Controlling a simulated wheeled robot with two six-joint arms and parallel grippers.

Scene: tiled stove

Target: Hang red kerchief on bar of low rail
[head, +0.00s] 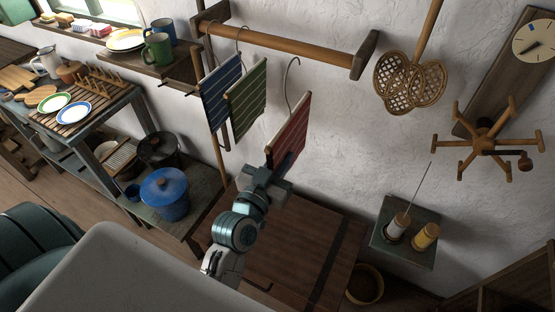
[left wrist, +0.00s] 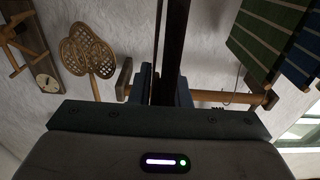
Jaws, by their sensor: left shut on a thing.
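The red kerchief (head: 292,128) hangs from a strip with a curved wire hook on top. My left gripper (head: 279,172) is shut on its lower part. In the left wrist view the kerchief (left wrist: 170,50) is a dark edge-on strip between the fingers (left wrist: 167,88). The wooden bar (head: 290,44) of the rail runs along the wall above; it also shows in the left wrist view (left wrist: 229,97). In the head view the hook's top lies just below the bar, with a small gap in the picture. My right gripper is not in view.
A blue striped kerchief (head: 221,92) and a green one (head: 246,99) hang at the bar's left part. The bar's right part is bare up to its end bracket (head: 364,56). Woven beaters (head: 409,80) hang to the right. A wooden chest top (head: 285,235) lies below.

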